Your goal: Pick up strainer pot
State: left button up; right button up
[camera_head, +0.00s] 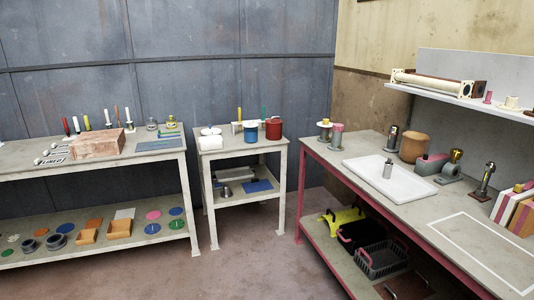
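I cannot tell for sure which thing is the strainer pot. A grey metal pot-like piece (225,191) sits on the lower shelf of the middle table. A blue pot (250,136) with a pale rim and a red pot (273,130) stand on the middle table's top. Neither of my grippers shows in this view.
The right bench (455,208) holds several fittings, a brown cylinder (414,146) and a bare white-outlined area. Dark baskets (380,260) sit underneath. The left bench (20,153) carries a brick-like block (95,144) and tools. The floor (240,262) between is clear.

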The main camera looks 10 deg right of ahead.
aim_at(335, 145)
jog(key=i+z, duration=0.25)
jog(key=i, duration=1.35)
jog(key=i+j+z, duration=0.1)
jog(key=i+z, duration=0.15)
jog(key=i, duration=0.25)
jog(key=i+j+z, duration=0.2)
jog(key=i, duration=0.3)
